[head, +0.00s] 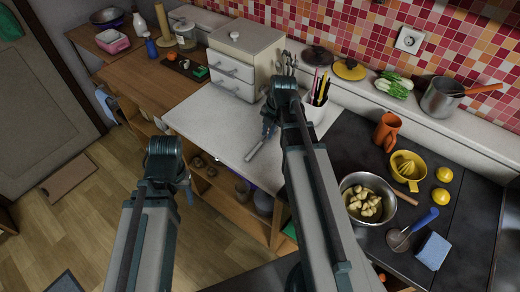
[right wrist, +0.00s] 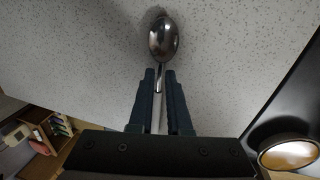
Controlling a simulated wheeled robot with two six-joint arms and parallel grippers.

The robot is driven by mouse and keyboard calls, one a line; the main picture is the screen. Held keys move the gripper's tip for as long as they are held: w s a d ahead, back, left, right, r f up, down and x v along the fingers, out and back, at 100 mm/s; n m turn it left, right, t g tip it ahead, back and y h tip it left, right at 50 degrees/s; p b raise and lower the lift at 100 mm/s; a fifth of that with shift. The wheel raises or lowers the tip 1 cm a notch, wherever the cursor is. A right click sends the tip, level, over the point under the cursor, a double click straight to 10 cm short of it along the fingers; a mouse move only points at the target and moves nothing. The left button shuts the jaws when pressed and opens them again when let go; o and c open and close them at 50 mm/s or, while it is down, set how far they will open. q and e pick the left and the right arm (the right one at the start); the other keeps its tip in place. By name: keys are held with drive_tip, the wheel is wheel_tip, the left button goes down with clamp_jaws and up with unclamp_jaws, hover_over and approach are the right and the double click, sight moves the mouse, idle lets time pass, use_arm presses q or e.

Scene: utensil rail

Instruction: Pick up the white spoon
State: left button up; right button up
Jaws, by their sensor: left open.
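The white spoon has a shiny metal bowl (right wrist: 163,40) and a pale handle. It is over the speckled light counter, and I cannot tell whether it still touches it. My right gripper (right wrist: 160,88) has its two fingers close on both sides of the handle, just below the bowl. In the head view the right gripper (head: 268,127) is low over the counter, with the pale handle (head: 255,149) sticking out toward the front edge. The bowl is hidden there by my arm. My left gripper (head: 188,190) is open and empty, left of the counter's front edge.
A utensil cup (head: 315,107) and a white drawer box (head: 240,62) stand behind the right gripper. To the right are a pot of potatoes (head: 366,200), a yellow juicer (head: 407,167) and a ladle (head: 408,235). The counter's front left part is clear.

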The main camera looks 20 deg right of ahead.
drive_tip(key=shift+w+f, duration=0.1)
drive_tip(key=shift+f, duration=0.35)
use_arm(q)
drive_tip(key=shift+f, duration=0.35)
use_arm(e)
drive_tip(key=shift+r, duration=0.1)
drive_tip(key=shift+c, duration=0.3)
clamp_jaws()
